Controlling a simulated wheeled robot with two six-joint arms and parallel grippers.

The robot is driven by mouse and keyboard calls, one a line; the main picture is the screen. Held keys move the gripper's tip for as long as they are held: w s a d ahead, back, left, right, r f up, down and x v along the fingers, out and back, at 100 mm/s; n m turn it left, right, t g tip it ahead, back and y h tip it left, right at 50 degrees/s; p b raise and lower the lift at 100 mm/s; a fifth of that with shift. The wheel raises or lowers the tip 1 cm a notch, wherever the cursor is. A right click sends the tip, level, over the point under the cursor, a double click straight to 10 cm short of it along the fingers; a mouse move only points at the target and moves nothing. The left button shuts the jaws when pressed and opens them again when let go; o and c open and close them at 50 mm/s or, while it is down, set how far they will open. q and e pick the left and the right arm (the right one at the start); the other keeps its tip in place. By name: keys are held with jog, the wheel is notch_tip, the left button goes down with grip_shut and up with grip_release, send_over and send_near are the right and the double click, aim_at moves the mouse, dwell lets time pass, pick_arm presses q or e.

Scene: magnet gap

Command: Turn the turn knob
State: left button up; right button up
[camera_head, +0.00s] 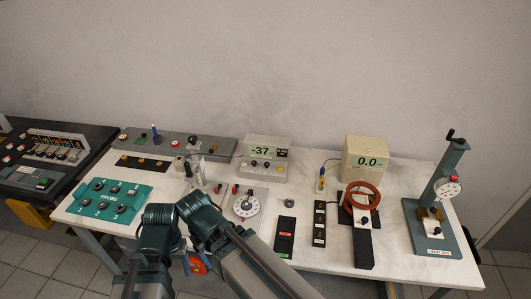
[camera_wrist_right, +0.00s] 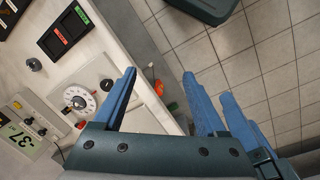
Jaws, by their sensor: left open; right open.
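A round white dial (camera_head: 246,205) with a dark centre knob is on a grey panel on the white table. It also shows in the right wrist view (camera_wrist_right: 79,99). A small dark knob (camera_head: 289,203) stands to its right, also in the right wrist view (camera_wrist_right: 34,64). I cannot tell which is the turn knob. My left gripper (camera_head: 186,262) is largely hidden behind the arm links, near the table's front edge, open. My right gripper (camera_wrist_right: 158,74) is open, its blue fingers empty and apart from the dial, over the front edge and floor.
Behind the dial stands a meter reading -37 (camera_head: 267,152). A black panel with red and green labels (camera_head: 284,235) lies right of it. A teal probe box (camera_head: 110,201) is at left; a copper-coloured coil (camera_head: 362,197) and a gauge stand (camera_head: 436,220) are at right.

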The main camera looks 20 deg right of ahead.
jog(key=w+d+n+y, duration=0.1)
jog(key=w+d+n, duration=0.2)
jog(key=w+d, duration=1)
jog(key=f+b, duration=0.4)
jog(key=w+a+f+b, duration=0.1)
jog(key=f+b, duration=0.4)
jog(key=a+f+b, duration=0.1)
jog(key=f+b, duration=0.3)
jog(key=shift+w+a+f, duration=0.2)
jog(key=shift+f, duration=0.1)
jog(key=shift+r, duration=0.1)
grip_shut()
jog(key=shift+n, duration=1.4)
